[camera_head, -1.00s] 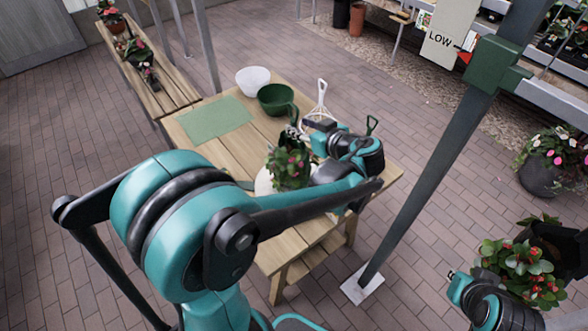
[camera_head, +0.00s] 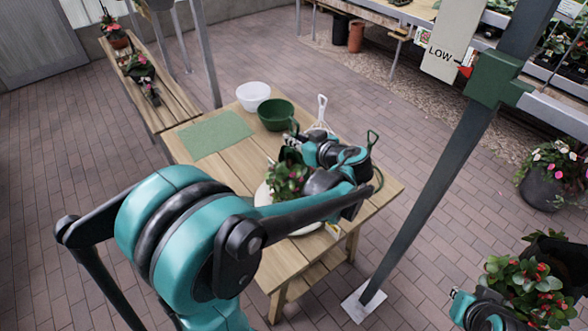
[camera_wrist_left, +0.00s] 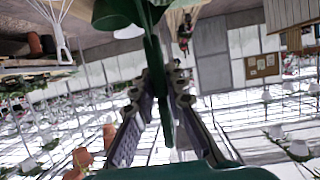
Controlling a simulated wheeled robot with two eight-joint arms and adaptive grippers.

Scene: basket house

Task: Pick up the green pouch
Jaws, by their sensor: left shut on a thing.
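My left gripper (camera_head: 292,146) is over the wooden table, beside the green bowl and just behind a leafy plant with pink-red flowers. In the left wrist view its two fingers (camera_wrist_left: 165,82) are shut on a green thing (camera_wrist_left: 152,50), which runs between them and widens at the top. I cannot tell from its outline whether this is the pouch. In the head view the plant and the wrist largely hide what the fingers hold. My right wrist (camera_head: 485,312) shows at the lower right, by a potted plant; its fingers are not clear.
The table (camera_head: 240,180) bears a flat green mat (camera_head: 215,136), a white bowl (camera_head: 253,96), a green bowl (camera_head: 275,115), a white-handled tool (camera_head: 322,106) and a green-handled tool (camera_head: 372,138). A grey post (camera_head: 430,190) stands right of the table. Brick floor lies open behind it.

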